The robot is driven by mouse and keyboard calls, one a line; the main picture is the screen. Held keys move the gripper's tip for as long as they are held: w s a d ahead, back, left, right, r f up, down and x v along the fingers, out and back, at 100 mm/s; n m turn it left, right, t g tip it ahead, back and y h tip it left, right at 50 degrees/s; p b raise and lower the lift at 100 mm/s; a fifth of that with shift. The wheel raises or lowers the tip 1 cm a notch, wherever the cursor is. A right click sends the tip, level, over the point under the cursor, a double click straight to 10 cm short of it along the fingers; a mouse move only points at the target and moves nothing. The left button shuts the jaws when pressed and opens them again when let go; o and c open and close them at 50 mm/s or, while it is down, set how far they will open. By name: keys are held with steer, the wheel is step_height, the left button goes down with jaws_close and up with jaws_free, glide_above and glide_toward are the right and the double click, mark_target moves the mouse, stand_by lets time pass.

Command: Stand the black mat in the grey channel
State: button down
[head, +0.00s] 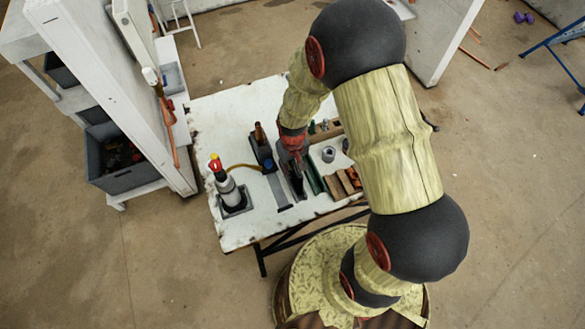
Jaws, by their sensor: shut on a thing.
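My gripper (294,160), with red parts, reaches down from above over the middle of the white worktable. It is shut on the black mat (296,185), a dark narrow piece that shows just below the fingers. The gripper and arm hide its upper part. A grey strip (278,190), which looks like the grey channel, lies just left of the mat. I cannot tell whether the mat touches it or the table.
On the worktable (237,120), a torch-like bottle (226,185) stands in a dark holder at left. A copper-topped item (260,140) stands behind the strip. A green piece (314,179) and a tray with brown blocks (343,182) lie right. The table's back left is clear.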

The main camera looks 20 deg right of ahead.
mark_target(293, 163)
steer(key=shift+f+b, duration=1)
steer(key=shift+f, duration=0.4)
steer(key=c, duration=1.8)
jaws_free()
steer(key=shift+o, duration=0.2)
steer(key=shift+r, duration=0.1)
steer(key=shift+r+p, duration=2.6)
steer(key=shift+r, duration=0.85)
